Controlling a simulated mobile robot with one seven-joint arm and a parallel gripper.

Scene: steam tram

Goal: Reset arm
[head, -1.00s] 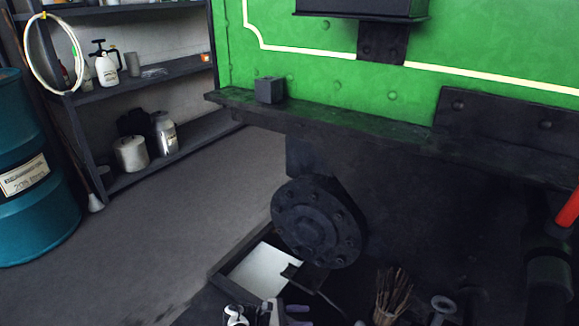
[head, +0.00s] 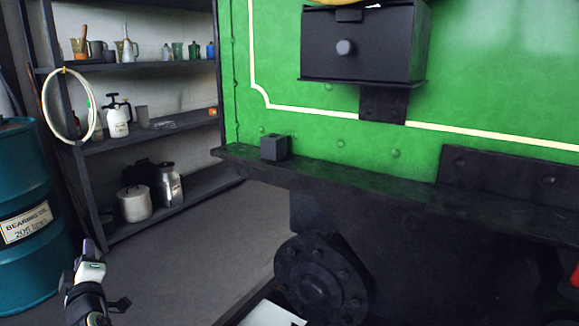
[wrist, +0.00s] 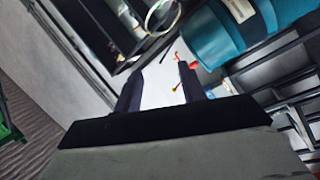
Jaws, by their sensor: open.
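My arm (head: 88,285) rises into the lower left of the head view, in front of the floor and beside the blue barrel. In the wrist view my gripper (wrist: 160,88) has its two dark fingers apart, with nothing between them but the background. The gripper holds nothing and touches nothing that I can see. The fingertips are not clear in the head view.
A blue barrel (head: 25,215) stands at the left, and also shows in the wrist view (wrist: 232,35). Shelves (head: 150,132) hold bottles and pots. The green tram (head: 450,70) has a dark ledge (head: 350,178) with a small block (head: 273,147). Floor (head: 185,260) between is clear.

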